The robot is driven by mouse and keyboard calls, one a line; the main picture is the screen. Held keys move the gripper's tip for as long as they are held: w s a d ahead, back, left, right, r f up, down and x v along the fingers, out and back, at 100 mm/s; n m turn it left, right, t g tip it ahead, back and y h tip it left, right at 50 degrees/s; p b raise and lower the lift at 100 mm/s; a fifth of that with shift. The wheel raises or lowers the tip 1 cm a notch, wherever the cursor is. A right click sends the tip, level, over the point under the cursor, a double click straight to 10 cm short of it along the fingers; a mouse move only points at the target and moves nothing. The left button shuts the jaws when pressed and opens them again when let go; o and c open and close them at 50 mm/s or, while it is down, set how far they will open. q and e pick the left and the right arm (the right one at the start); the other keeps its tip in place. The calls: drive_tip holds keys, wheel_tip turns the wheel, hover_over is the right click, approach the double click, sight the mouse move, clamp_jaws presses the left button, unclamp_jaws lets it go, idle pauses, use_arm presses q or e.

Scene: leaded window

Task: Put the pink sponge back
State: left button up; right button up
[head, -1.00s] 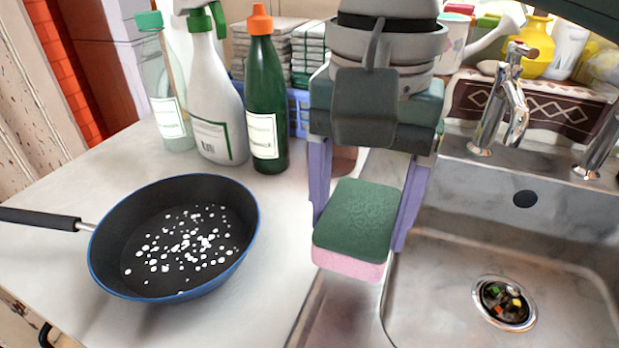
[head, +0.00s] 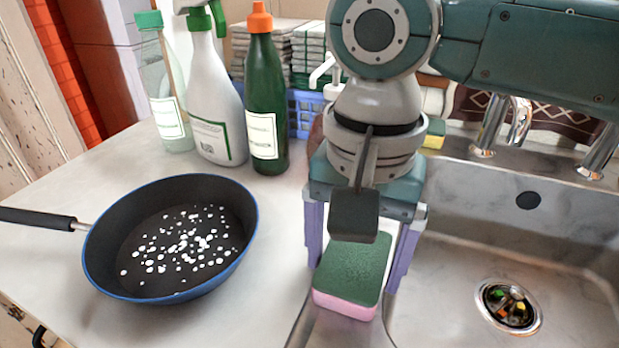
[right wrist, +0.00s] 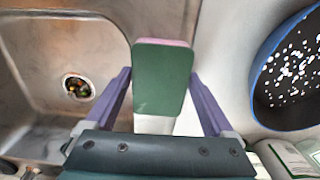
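The pink sponge (head: 347,303), with a green scouring top, is between the fingers of my right gripper (head: 357,268), in front of the palm. It lies flat, green side up, over the metal strip between the counter and the sink basin. I cannot tell whether its underside touches the metal. In the right wrist view the sponge (right wrist: 163,78) fills the space between the two purple fingers (right wrist: 160,82), which close in on its sides. My left gripper is out of view.
A pan (head: 172,240) with white spots inside sits on the counter at left. A green bottle (head: 266,105) and a spray bottle (head: 215,100) stand behind it. The sink basin (head: 450,290) with its drain is at right. A yellow-green sponge (head: 434,132) shows behind my arm.

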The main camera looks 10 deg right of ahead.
sight(355, 258)
drive_tip(key=shift+o, duration=0.7)
wheel_tip(355, 258, up, 12)
drive_tip(key=p, duration=0.2)
drive_tip(key=shift+r, duration=0.2)
idle(1.0)
